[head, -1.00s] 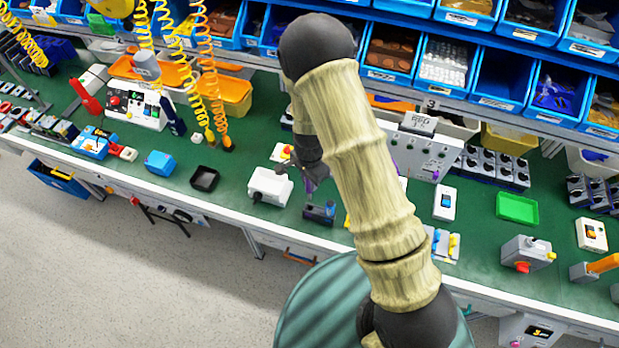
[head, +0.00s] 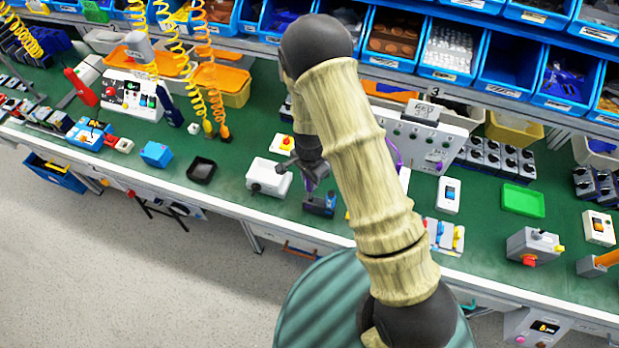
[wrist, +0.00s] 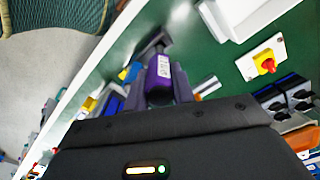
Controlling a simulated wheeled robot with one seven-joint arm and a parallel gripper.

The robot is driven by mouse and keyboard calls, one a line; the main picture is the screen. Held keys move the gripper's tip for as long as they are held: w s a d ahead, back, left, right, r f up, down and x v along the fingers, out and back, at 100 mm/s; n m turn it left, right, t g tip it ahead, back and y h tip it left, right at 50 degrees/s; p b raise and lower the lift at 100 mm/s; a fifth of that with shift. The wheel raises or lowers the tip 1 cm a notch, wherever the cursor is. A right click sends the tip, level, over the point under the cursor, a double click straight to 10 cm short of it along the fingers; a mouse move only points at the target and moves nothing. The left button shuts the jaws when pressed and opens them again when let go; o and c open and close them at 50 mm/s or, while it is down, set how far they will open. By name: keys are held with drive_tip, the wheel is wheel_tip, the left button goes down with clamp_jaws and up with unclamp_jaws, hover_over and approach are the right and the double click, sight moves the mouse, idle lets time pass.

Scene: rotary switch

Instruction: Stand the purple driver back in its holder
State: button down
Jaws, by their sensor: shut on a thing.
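My gripper (head: 309,178) is shut on the purple driver (wrist: 160,78), whose purple handle with a pale label shows between the fingers in the wrist view. In the head view a bit of purple (head: 309,186) shows below my gripper. A small dark and blue block (head: 321,205), which may be the holder, stands on the green bench near its front edge, just below and right of my gripper. I cannot tell whether the driver touches it. The driver's tip is hidden.
A white box (head: 269,179) stands left of my gripper, with a red-yellow button box (head: 284,144) behind it. A black tray (head: 202,170) lies further left. A grey panel (head: 425,130) stands at the back. Coiled yellow and orange hoses hang at left.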

sight(309, 186)
drive_tip(key=shift+w+f+b, duration=0.1)
drive_tip(key=shift+f+b, duration=1.05)
drive_tip(key=shift+f, duration=0.4)
idle(0.4)
drive_tip(key=shift+s+f, duration=0.2)
drive_tip(key=shift+f, duration=0.1)
drive_tip(key=shift+f+b, duration=0.1)
drive_tip(key=shift+b, duration=0.2)
drive_tip(key=shift+w+f, duration=0.1)
drive_tip(key=shift+f, duration=0.2)
drive_tip(key=shift+f+b, duration=1.15)
drive_tip(key=shift+f, duration=0.15)
drive_tip(key=c, duration=1.1)
unclamp_jaws()
drive_tip(key=shift+r, duration=0.1)
